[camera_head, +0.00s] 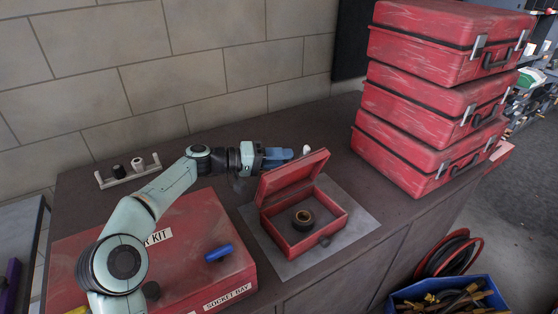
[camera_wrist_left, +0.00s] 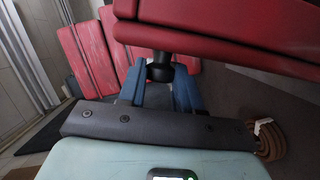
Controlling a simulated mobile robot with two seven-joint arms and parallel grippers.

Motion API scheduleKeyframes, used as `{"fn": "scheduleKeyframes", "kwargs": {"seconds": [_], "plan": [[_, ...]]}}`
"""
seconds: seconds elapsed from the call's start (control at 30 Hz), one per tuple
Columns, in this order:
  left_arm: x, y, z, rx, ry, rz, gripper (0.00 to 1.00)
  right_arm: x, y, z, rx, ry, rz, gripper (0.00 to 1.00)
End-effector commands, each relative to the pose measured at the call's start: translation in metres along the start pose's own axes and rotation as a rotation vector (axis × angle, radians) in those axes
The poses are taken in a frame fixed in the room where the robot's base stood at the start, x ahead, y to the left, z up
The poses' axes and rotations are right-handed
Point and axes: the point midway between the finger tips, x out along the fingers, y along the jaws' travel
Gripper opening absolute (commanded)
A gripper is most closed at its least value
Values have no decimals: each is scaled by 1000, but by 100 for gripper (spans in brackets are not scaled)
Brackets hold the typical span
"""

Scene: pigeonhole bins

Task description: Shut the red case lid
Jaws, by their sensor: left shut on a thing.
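The small red case (camera_head: 304,232) stands on a grey mat with its lid (camera_head: 293,177) raised at the back, tilted up. My right gripper is in neither view.
A stack of red cases (camera_head: 430,105) stands at the right. A larger red kit box (camera_head: 195,225) with a blue handle (camera_head: 219,252) lies left under my arm. A blue bin (camera_head: 478,284) of tools is at lower right. A small rack (camera_head: 128,173) stands near the wall.

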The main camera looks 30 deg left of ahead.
Motion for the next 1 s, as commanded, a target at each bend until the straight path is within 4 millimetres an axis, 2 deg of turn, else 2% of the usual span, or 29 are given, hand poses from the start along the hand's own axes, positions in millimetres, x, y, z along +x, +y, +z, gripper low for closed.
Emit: {"fn": "scheduleKeyframes", "kwargs": {"seconds": [0.17,0.2,0.27,0.3,0.67,0.77,1.0], "plan": [[0,1,0,0,1,1,0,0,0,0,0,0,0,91],[0,1,0,0,1,1,37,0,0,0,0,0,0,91],[0,1,0,0,1,1,57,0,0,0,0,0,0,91],[0,0,0,0,1,1,60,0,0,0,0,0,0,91],[-6,-1,-1,-1,3,-2,60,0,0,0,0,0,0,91],[-20,-1,-1,-1,4,-4,60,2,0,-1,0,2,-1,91],[-74,-2,-1,-1,6,-6,60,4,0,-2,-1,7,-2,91]]}}
